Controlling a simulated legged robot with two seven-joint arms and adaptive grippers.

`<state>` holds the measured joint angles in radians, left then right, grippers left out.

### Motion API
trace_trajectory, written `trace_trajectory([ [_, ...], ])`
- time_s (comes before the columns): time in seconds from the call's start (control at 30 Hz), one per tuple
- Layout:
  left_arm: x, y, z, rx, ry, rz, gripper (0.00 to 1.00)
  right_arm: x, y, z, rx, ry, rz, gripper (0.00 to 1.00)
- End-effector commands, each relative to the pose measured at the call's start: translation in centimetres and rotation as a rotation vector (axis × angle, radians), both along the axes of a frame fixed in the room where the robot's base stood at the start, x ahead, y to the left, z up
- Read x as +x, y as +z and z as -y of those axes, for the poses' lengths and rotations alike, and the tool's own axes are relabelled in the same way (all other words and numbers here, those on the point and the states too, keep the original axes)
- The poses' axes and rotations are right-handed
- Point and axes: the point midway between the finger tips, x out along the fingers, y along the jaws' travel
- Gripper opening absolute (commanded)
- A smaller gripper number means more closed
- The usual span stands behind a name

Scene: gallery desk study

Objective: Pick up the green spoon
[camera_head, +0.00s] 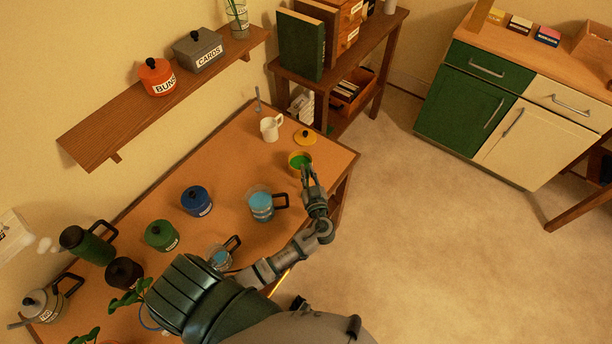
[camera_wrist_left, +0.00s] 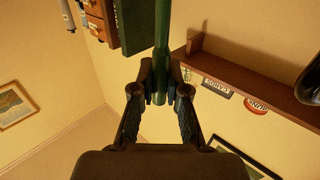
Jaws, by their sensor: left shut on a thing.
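My left gripper (camera_head: 306,172) is over the right end of the wooden table, beside a yellow pot (camera_head: 291,167) with green inside. In the left wrist view the left gripper (camera_wrist_left: 160,88) is shut on a long green rod, the green spoon (camera_wrist_left: 162,40). The rod runs from between the fingers toward the top of that view. The spoon's bowl end is not clear in either view. In the head view I cannot tell the spoon apart from the green in the pot. My right gripper is not in view.
A yellow lid (camera_head: 305,137) and a white mug (camera_head: 271,128) stand just behind the pot. A jug with blue contents (camera_head: 262,204) is left of the gripper. A blue pot (camera_head: 196,201) and several other vessels fill the left half. Open floor (camera_head: 430,240) lies to the right.

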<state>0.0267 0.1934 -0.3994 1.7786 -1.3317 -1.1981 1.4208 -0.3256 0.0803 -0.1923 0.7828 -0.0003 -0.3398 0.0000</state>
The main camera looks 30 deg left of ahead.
Motion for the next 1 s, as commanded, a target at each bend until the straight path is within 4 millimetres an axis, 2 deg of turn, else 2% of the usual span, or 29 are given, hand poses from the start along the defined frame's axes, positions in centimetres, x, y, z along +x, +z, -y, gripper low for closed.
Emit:
trace_trajectory([
  [0.27,0.0,3.4,-0.2,-0.004,0.0,0.007,0.0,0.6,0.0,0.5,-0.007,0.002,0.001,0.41],
  [0.37,-1.9,3.0,1.2,-0.006,-0.001,0.0,0.0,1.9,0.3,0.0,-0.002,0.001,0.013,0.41],
  [0.7,-9.1,3.9,6.5,-0.004,0.001,0.0,0.0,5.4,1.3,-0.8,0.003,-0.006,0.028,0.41],
  [0.83,-11.1,4.2,8.0,-0.003,0.001,0.0,0.0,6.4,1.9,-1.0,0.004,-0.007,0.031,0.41],
  [1.0,-12.5,4.5,9.1,-0.001,0.001,0.001,0.0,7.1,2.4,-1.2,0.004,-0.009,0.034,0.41],
])
